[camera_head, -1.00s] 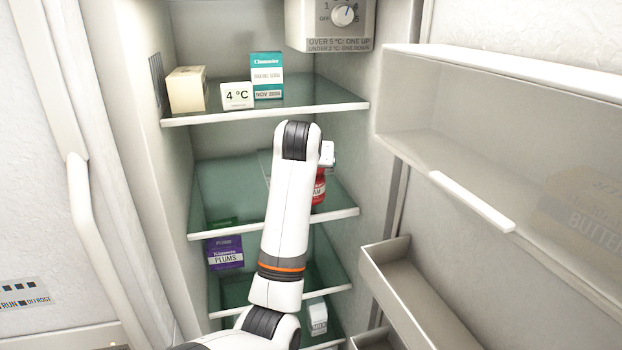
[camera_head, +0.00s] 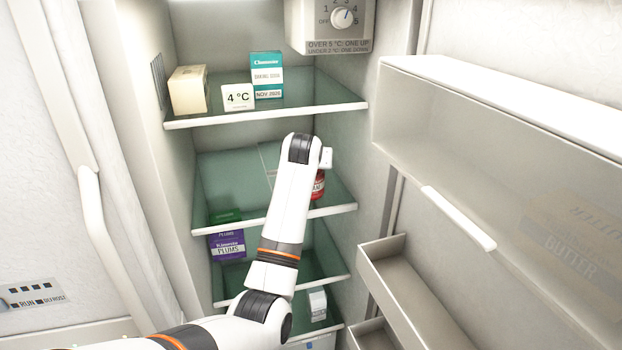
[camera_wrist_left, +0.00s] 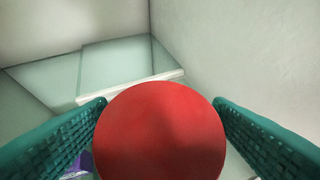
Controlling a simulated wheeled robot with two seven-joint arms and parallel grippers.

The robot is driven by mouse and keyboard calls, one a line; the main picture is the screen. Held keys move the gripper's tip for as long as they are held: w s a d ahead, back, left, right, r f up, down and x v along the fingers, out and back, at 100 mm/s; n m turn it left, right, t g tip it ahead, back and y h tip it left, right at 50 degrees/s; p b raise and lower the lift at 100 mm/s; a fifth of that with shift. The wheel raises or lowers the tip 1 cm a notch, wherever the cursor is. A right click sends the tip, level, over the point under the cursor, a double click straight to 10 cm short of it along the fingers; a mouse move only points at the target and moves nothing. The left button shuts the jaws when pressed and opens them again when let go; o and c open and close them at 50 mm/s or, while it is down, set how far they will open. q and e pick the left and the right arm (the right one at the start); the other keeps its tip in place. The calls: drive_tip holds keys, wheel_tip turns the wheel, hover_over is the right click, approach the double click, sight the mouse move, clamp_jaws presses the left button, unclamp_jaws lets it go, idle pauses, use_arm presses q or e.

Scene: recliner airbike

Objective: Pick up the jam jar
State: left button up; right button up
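The jam jar (camera_head: 319,186) shows in the head view as a small red jar with a pale label, at the right of the second shelf, partly hidden behind my left wrist. I cannot tell whether it rests on the glass. Its round red lid (camera_wrist_left: 160,135) fills the middle of the left wrist view. My left gripper (camera_wrist_left: 160,104) has its teal ribbed pads against both sides of the lid and looks shut on the jar. In the head view its fingers are hidden behind my arm. My right gripper is not in view.
The top shelf (camera_head: 305,112) holds a pale block (camera_head: 187,91), a 4 °C card (camera_head: 238,97) and a baking soda box (camera_head: 266,76). A plums box (camera_head: 227,246) and a white carton (camera_head: 317,304) stand lower. The open door (camera_head: 490,150) with its bins (camera_head: 420,290) is at the right.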

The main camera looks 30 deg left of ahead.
use_arm(q)
drive_tip(key=c, duration=1.5)
drive_tip(key=shift+r, duration=0.1)
